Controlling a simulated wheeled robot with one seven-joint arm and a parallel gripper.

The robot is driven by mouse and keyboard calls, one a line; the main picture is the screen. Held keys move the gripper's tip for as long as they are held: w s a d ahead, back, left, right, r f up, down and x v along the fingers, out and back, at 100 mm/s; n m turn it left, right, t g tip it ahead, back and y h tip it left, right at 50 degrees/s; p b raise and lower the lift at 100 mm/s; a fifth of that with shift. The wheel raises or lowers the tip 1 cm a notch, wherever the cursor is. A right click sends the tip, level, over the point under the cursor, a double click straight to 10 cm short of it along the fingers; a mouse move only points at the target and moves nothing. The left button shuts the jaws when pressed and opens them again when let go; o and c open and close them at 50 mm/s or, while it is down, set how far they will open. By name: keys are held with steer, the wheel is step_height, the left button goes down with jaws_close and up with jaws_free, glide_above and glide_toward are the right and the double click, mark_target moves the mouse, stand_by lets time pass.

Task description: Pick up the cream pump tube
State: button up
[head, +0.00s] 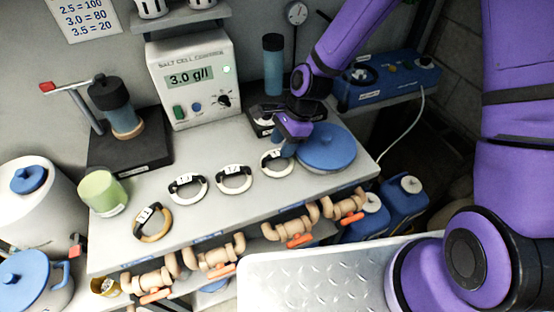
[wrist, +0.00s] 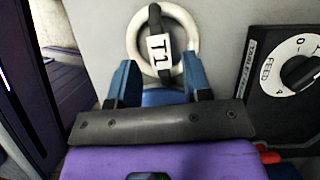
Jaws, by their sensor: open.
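A pale cream ring-shaped tube (head: 266,169) lies on the grey bench, the rightmost in a row of looped tubes. In the wrist view the cream tube (wrist: 134,40) has a black band and a white tag reading T1. My gripper (head: 287,148) is open and hangs at the tube's right side. In the wrist view its two blue fingers (wrist: 160,78) point at the near edge of the ring, with nothing seen gripped. I cannot tell the height of the fingertips over the bench.
Two pale tubes (head: 187,198) (head: 234,189) and a tan one (head: 153,237) lie to the left. A blue lid (head: 327,148) is close on the right. A black feed dial box (wrist: 290,95) stands beside the gripper. The salt cell controller (head: 190,75) stands behind.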

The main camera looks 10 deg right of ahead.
mark_target(277, 152)
steer(key=shift+x, duration=1.9)
steer(key=shift+a, duration=0.1)
steer(key=shift+c, duration=0.3)
jaws_close()
steer(key=shift+r, duration=0.15)
